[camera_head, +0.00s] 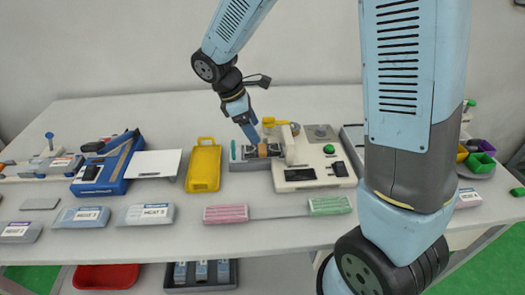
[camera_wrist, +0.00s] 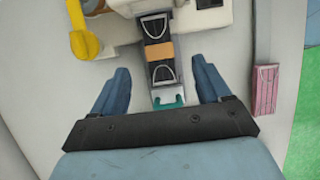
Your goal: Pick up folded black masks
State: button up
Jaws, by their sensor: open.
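Black folded masks with pale curved outlines show in the wrist view, one nearer my gripper (camera_wrist: 163,74) and one farther (camera_wrist: 154,27). They lie in a narrow grey track, with an orange-brown band (camera_wrist: 159,50) between them; I cannot tell whether it wraps them. My gripper (camera_wrist: 162,88) is open and empty, its two blue fingers apart on either side of the track's near end. A teal piece (camera_wrist: 169,103) sits at the track's near end.
The cream machine (camera_head: 320,150) stands right of the track, with a yellow lever (camera_head: 275,121). A yellow tray (camera_head: 203,166) and a blue device (camera_head: 105,168) are to the left. Pink (camera_head: 226,213) and green (camera_head: 329,205) mask stacks lie in front. Free tabletop surrounds them.

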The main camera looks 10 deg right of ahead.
aim_at(263, 148)
jog(key=shift+x, duration=3.95)
jog(key=shift+w+f, duration=0.1)
jog(key=shift+f, duration=0.1)
jog(key=shift+c, duration=0.2)
jog(key=c, duration=1.2)
jog(key=shift+o, duration=0.2)
jog(key=shift+r, duration=0.55)
notch_tip(263, 148, up, 3)
jog(key=shift+f, duration=0.1)
jog(key=s+r, duration=0.9)
jog(key=s, duration=0.5)
jog(key=shift+a+r, duration=0.2)
jog(key=shift+r, duration=0.1)
